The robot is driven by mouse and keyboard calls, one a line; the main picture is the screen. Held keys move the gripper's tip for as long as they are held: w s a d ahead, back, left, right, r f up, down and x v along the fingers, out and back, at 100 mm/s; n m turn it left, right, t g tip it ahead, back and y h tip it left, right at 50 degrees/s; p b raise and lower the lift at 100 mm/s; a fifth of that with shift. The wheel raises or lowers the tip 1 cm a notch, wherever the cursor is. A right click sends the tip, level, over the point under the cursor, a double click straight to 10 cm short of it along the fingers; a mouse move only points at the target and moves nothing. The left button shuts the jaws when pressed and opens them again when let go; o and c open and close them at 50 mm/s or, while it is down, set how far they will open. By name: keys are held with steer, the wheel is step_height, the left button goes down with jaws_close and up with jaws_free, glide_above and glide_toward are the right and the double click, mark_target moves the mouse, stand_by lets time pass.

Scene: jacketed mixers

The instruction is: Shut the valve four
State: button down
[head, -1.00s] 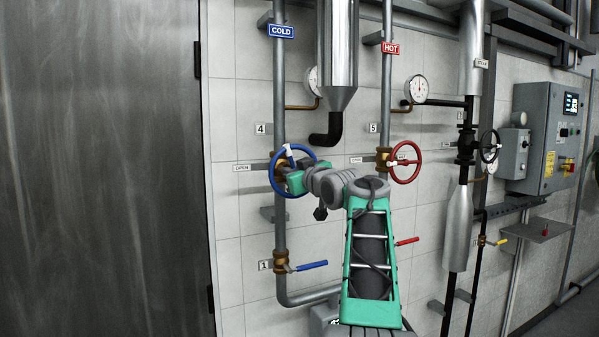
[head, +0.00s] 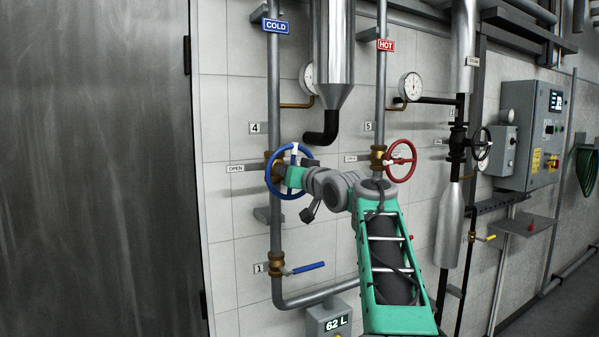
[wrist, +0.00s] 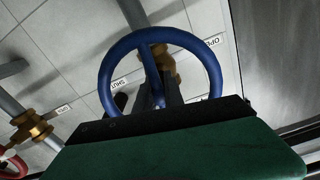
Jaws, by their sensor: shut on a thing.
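The blue handwheel (head: 268,180) of valve four sits on the pipe under the blue COLD sign, beside the tag 4 (head: 255,128). My gripper (head: 290,178) is at this wheel, shut on its rim on the right side in the head view. A white mark shows near the top of the wheel. In the wrist view the blue wheel (wrist: 104,75) stands just beyond the dark gripper edge, which hides its lower part and the fingertips. The OPEN label (wrist: 214,41) and the SHUT label (wrist: 125,84) show behind it.
The red handwheel (head: 414,160) of valve five is close to the right of my arm. A blue lever (head: 308,267) is below, by tag 1. An insulated pipe (head: 333,45) hangs above. A metal door (head: 95,170) fills the left.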

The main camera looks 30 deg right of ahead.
steer(key=shift+r, duration=0.15)
steer(key=c, duration=1.5)
jaws_free()
steer(key=shift+o, duration=0.2)
steer(key=s+b, duration=0.3)
steer(key=s, duration=0.4)
steer(key=shift+s, duration=0.4)
